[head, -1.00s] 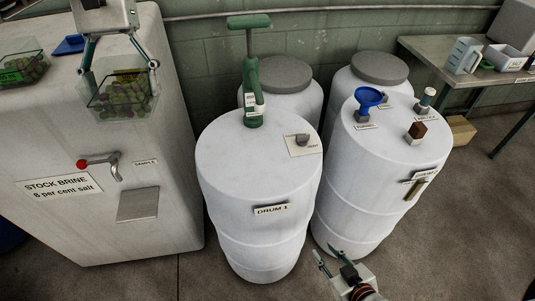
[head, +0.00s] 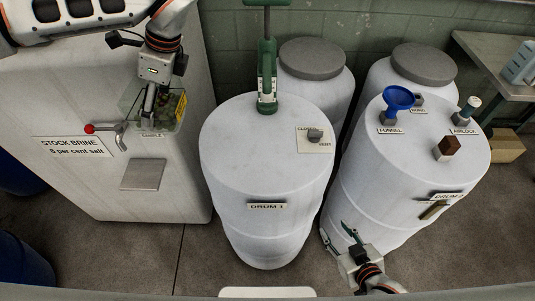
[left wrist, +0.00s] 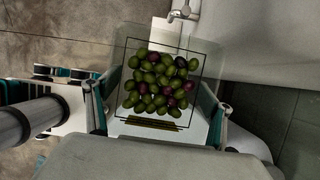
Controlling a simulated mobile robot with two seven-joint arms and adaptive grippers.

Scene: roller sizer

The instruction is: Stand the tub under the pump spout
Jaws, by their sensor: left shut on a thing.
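The tub (head: 155,122) is a clear box of green and purple olives. My left gripper (head: 155,103) is shut on it and holds it in the air before the brine tank, left of the drums. In the left wrist view, the fingers grip both sides of the tub (left wrist: 158,82). The green pump (head: 267,72) stands upright on Drum 1 (head: 262,165), right of the tub and apart from it. Its spout is hard to make out from this angle. My right gripper (head: 340,238) is open and empty, low in front of the right drum.
The brine tank (head: 75,185) has a red-knobbed tap (head: 105,130) and a grey plate (head: 143,175) on its front. Drum 2 (head: 385,190) carries a blue funnel (head: 398,97), an airlock and a brown block (head: 447,147).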

